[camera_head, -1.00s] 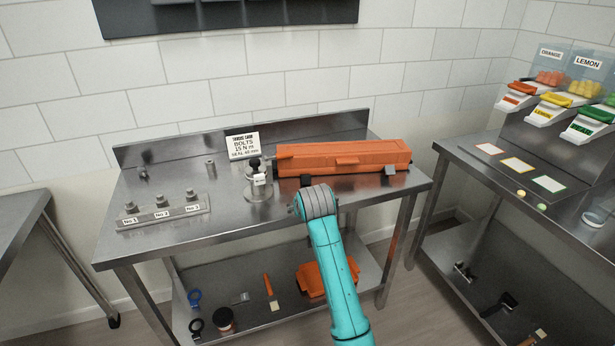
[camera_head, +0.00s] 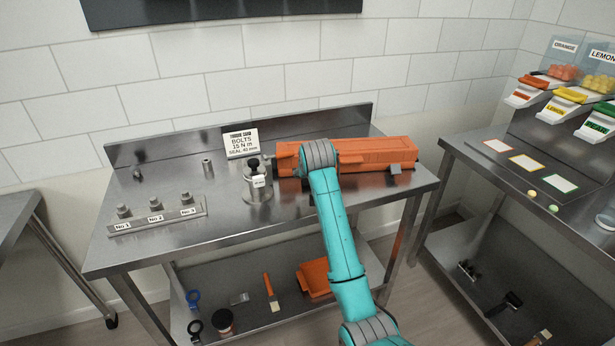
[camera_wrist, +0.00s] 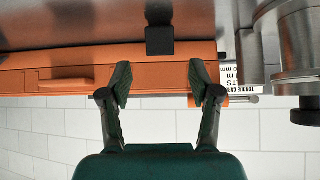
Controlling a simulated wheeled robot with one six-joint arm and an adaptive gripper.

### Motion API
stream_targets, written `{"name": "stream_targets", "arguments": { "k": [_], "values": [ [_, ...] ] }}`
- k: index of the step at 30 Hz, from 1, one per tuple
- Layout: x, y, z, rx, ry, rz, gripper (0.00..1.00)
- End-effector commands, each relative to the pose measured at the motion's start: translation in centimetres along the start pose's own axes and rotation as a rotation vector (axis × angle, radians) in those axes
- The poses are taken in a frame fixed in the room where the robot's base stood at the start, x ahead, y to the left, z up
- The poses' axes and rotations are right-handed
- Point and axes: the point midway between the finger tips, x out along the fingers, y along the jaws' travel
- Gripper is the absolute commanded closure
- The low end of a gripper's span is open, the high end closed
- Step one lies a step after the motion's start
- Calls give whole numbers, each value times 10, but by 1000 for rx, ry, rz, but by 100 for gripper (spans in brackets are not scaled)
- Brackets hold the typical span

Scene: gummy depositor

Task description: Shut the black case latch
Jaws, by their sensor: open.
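A long orange case (camera_head: 375,153) lies on the steel table. In the wrist view, which is upside down, the case (camera_wrist: 60,72) crosses the picture, and a black latch (camera_wrist: 159,40) juts from its front edge. In the head view my arm hides this latch, near the case's left end.
A metal cylinder with a black knob (camera_head: 258,185) stands just left of the case, with a printed sign (camera_head: 242,143) behind it. A numbered bolt rack (camera_head: 155,217) is at the table's left. The front middle of the table is clear. An ingredient station stands at right.

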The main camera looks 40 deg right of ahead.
Motion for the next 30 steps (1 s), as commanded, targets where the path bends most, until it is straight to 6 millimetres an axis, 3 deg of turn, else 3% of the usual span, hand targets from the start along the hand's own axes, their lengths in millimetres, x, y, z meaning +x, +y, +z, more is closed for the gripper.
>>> {"name": "stream_targets", "arguments": {
  "k": [9, 15, 23, 25, 30],
  "values": [
    [50, 0, 0, 1, -1, 1, 38],
    [62, 0, 0, 1, 0, 0, 38],
    [64, 0, 0, 1, 0, 0, 38],
    [63, 0, 0, 1, 0, 0, 48],
    [63, 0, 0, 1, 0, 0, 90]
  ]
}}
